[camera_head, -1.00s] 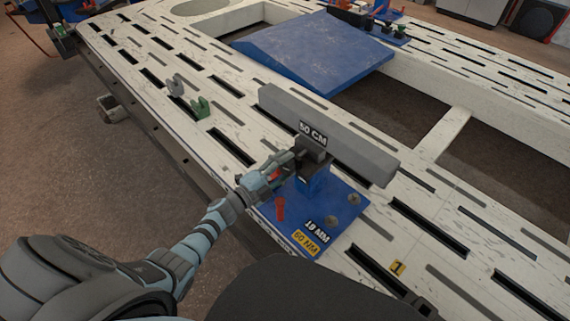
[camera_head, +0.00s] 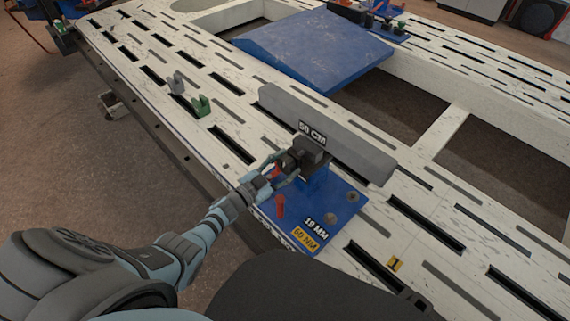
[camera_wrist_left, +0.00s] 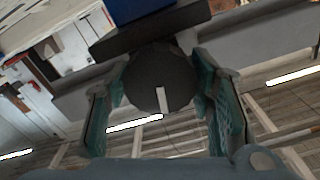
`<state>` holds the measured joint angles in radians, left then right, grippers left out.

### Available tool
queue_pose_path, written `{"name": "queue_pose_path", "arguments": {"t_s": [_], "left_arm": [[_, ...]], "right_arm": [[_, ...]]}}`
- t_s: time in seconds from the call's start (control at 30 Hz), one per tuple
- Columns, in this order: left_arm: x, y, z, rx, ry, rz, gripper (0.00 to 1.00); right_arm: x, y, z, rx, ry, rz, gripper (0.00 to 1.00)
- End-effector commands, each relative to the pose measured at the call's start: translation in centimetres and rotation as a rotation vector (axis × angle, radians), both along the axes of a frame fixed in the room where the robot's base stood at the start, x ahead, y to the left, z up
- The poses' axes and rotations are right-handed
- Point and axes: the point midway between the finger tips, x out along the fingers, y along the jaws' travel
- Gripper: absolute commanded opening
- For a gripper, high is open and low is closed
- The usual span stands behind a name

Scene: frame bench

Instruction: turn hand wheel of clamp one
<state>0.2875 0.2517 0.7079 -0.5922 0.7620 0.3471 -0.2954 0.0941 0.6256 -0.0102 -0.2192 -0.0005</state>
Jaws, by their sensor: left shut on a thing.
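The clamp has a blue base plate (camera_head: 335,197) marked "19 MM" and "60 NM", and a dark jaw block (camera_head: 311,150) beside a long grey beam (camera_head: 330,136) marked "50 CM". Its dark round hand wheel (camera_head: 288,162) faces my left arm. In the left wrist view the hand wheel (camera_wrist_left: 160,80) carries a pale radial mark. My left gripper (camera_head: 279,168) is shut on the hand wheel. Its teal fingers, with the gripper also in the wrist view (camera_wrist_left: 158,95), lie on either side of the rim. My right gripper does not show.
A red upright pin (camera_head: 280,206) and grey studs stand on the base plate. The slotted pale bench (camera_head: 450,210) carries a green bracket (camera_head: 201,106), a grey bracket (camera_head: 176,83) and a yellow "1" tag (camera_head: 395,265). A blue sloped panel (camera_head: 315,50) lies beyond the beam.

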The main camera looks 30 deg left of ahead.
Motion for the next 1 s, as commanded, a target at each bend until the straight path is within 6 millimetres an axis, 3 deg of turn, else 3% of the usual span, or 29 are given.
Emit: {"name": "queue_pose_path", "arguments": {"t_s": [0.4,0.93,0.97,1.0], "left_arm": [[-0.12,-0.02,-0.21,-0.189,0.071,0.001,0.21],[-0.12,-0.05,-0.23,-0.215,0.079,0.001,0.21],[-0.13,-0.04,-0.23,-0.215,0.079,0.001,0.52],[-0.12,-0.05,-0.22,-0.214,0.079,0.001,0.58]], "right_arm": [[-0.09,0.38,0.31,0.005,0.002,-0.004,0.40],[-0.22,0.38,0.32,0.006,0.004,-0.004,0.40],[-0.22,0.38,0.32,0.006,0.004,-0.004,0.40],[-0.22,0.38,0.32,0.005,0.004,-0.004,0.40]]}}
